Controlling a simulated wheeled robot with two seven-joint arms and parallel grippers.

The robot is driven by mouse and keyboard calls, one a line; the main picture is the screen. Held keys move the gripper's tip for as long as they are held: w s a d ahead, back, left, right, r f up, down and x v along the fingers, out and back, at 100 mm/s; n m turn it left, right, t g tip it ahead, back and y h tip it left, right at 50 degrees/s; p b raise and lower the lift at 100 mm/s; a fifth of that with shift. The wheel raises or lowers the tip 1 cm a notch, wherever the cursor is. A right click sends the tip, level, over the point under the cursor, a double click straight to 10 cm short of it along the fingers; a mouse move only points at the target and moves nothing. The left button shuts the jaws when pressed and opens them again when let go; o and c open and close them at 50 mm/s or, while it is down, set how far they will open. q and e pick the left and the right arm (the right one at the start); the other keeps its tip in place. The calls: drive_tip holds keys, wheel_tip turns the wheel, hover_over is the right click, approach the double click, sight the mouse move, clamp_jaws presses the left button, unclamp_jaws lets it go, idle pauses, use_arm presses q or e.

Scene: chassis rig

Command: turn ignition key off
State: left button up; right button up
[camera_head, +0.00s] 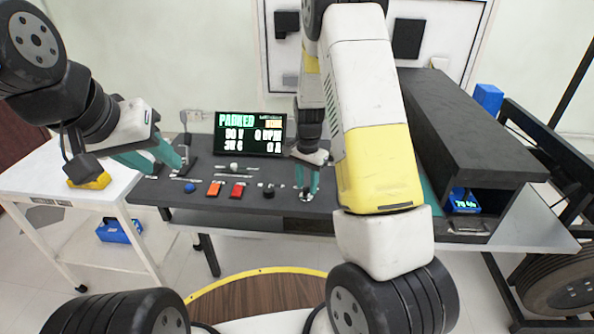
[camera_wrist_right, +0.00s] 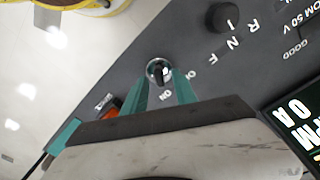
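The ignition key switch (camera_wrist_right: 158,69) is a round silver ring with a dark key in its middle, set in the grey console top. It shows between my right gripper's teal fingertips (camera_wrist_right: 164,79) in the right wrist view, with a gap between the fingers. I cannot tell whether either finger touches the key. Printed labels, one reading ON, lie beside the switch. In the head view my right gripper (camera_head: 307,181) points down at the console's right part. My left gripper (camera_head: 150,160) is open and empty over the console's left end.
A black selector knob (camera_head: 268,190) marked R, N, F stands left of the key. Red (camera_head: 237,190) and orange (camera_head: 214,188) switches and a blue button (camera_head: 190,187) lie further left. A display (camera_head: 250,134) reading PARKED stands behind. A dark shelf box (camera_head: 470,130) stands right.

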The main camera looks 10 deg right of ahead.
drive_tip(key=shift+f, duration=0.4)
clamp_jaws()
drive_tip(key=shift+n, duration=0.3)
drive_tip(key=n, duration=1.1)
drive_tip(key=shift+n, duration=0.3)
idle(0.4)
